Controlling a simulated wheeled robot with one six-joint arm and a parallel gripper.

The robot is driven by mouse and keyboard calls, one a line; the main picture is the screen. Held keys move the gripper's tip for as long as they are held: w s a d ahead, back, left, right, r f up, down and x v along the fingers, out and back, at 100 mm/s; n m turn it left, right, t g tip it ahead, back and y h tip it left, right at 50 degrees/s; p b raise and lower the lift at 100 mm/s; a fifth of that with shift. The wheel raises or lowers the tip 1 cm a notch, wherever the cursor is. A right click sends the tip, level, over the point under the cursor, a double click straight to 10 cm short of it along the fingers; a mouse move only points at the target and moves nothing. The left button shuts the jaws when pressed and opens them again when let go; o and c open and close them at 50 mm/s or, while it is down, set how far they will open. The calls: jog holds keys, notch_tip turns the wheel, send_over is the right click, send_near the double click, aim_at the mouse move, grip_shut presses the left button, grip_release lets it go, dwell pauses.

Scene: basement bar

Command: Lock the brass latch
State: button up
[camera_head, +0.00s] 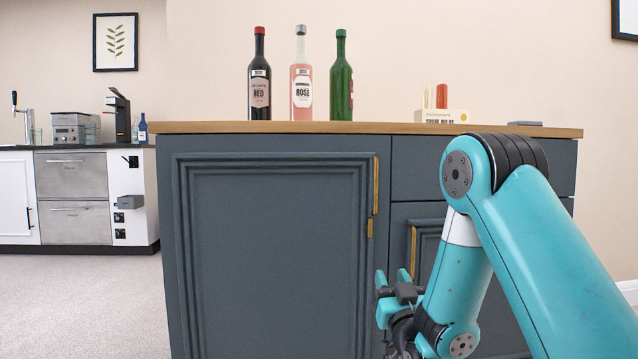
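A long upright brass bar (375,186) sits at the upper right edge of the blue-grey cabinet's left door (275,255). A smaller brass piece (369,228) sits just below it on the same edge. It looks like the brass latch, but it is too small to tell whether it is locked. My gripper (392,277) is low in front of the cabinet, below and slightly right of both brass pieces and apart from them. Its two fingertips point up with a gap between them, and nothing shows between them. My arm hides part of the right door.
Red, rosé and green bottles (302,80) stand on the wooden top (300,127). A labelled box (443,116) is at its right. Another brass handle (413,250) is on the right door (428,240). Floor (80,300) is clear at left.

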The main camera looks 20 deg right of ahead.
jog(key=s+a+r+n+g+y+p, duration=0.1)
jog(key=a+r+g+y+p, duration=0.3)
jog(key=a+r+p, duration=0.5)
jog(key=s+a+r+n+g+y+p, duration=0.1)
jog(key=a+r+n+g+y+p, duration=0.3)
jog(key=r+p, duration=1)
jog(key=a+y+p, duration=0.2)
jog(key=a+y, duration=0.1)
jog(key=a, duration=0.1)
jog(key=shift+s+a+r, duration=0.2)
jog(key=shift+s+a, duration=0.15)
jog(key=shift+s, duration=0.05)
